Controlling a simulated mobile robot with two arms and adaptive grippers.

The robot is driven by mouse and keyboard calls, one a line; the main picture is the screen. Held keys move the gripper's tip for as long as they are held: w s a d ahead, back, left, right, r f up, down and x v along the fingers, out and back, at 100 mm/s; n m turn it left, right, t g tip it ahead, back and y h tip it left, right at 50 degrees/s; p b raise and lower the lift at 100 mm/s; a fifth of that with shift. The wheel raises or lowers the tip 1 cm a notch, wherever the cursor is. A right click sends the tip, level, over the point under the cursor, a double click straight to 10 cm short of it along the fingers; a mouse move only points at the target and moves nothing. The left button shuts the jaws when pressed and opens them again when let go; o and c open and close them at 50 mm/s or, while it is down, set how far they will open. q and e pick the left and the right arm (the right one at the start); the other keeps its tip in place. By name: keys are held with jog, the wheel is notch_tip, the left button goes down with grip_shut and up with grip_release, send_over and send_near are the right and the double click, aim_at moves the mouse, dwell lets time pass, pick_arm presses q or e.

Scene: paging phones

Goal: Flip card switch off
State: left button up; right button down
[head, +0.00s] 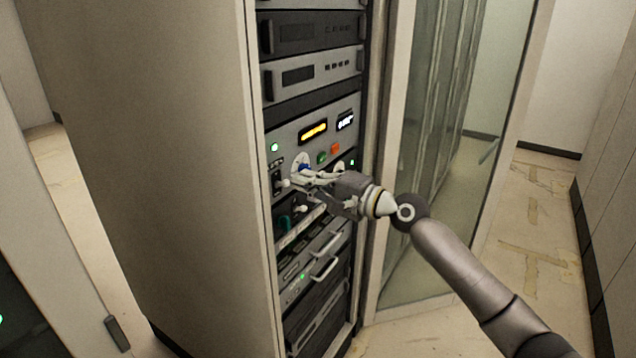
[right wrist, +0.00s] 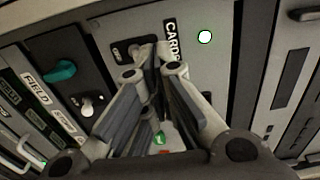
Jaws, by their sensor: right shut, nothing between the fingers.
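The card switch sits on a black plate (right wrist: 122,53) beside a black label reading "CARD" (right wrist: 172,38) in the right wrist view. My right gripper (right wrist: 150,52) is shut and empty, its fingertips at the plate's right part. The fingertips hide part of the switch, so its position and any contact cannot be told. In the head view my right gripper (head: 287,183) reaches from the right to the left side of the grey control panel (head: 283,132). My left gripper is not in view.
A lit green lamp (right wrist: 205,37) is near the label. In the head view, a blue knob (head: 304,167) is close above my fingers. A glass door (head: 425,200) stands right of the rack.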

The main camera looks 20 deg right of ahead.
aim_at(288, 182)
jog(key=x, duration=0.3)
jog(key=shift+a, duration=0.1)
jog(key=shift+x, duration=1.1)
jog(key=shift+f, duration=0.25)
jog(key=shift+f+b, duration=0.65)
jog(key=shift+b, duration=0.05)
jog(key=shift+r+p, duration=0.7)
jog(key=shift+r, duration=0.1)
jog(key=v, duration=0.8)
jog(key=shift+f, duration=0.15)
